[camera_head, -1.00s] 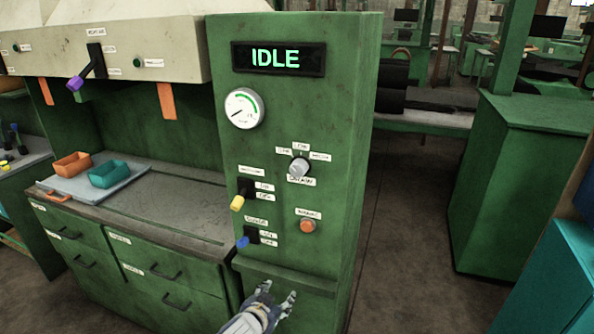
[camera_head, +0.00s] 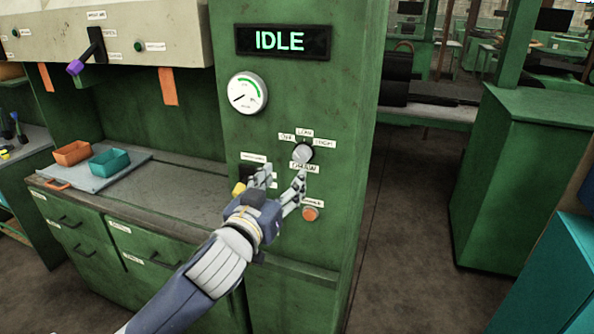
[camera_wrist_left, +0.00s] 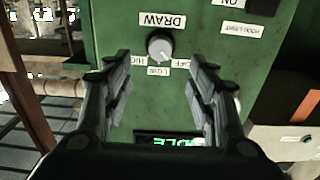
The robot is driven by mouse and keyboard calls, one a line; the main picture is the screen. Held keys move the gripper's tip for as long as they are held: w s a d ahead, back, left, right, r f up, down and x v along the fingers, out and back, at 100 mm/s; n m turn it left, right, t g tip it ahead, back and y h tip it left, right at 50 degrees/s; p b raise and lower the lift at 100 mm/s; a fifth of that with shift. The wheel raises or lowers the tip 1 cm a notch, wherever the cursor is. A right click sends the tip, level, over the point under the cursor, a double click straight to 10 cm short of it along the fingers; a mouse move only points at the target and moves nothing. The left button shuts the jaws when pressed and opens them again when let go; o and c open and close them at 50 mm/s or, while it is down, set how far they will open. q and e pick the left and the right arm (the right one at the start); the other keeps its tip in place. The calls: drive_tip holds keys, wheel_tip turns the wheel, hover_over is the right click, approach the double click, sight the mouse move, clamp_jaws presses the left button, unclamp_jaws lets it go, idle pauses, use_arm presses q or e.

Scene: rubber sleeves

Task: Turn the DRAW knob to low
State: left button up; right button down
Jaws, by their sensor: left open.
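The DRAW knob (camera_head: 302,153) is a round grey-white knob on the front of the green control cabinet. Its labels OFF, LOW and HIGH are arranged around it. In the left wrist view, the knob (camera_wrist_left: 160,45) lies ahead, between and beyond the two fingers. My left gripper (camera_head: 281,180) is open and empty, just below and left of the knob, and not touching it as far as I can see. The left gripper's fingers (camera_wrist_left: 161,85) also frame the LOW label in the wrist view. My right gripper is not in view.
The display (camera_head: 283,41) reads IDLE above a round gauge (camera_head: 247,92). A yellow-handled switch (camera_head: 239,188) is partly hidden beside my gripper. An orange button (camera_head: 310,214) sits below the knob. Orange (camera_head: 73,153) and teal (camera_head: 109,161) bins stand on the bench at left.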

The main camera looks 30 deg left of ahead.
sight(300, 158)
use_arm(q)
drive_tip(key=b+x, duration=0.1)
drive_tip(key=x, duration=0.7)
drive_tip(key=shift+a+r, duration=0.1)
drive_tip(key=shift+w+a, duration=0.1)
drive_tip(key=shift+w, duration=0.5)
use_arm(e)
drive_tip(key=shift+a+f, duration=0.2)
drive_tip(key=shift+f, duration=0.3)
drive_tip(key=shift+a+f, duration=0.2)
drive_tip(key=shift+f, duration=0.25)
use_arm(q)
drive_tip(key=c, duration=1.1)
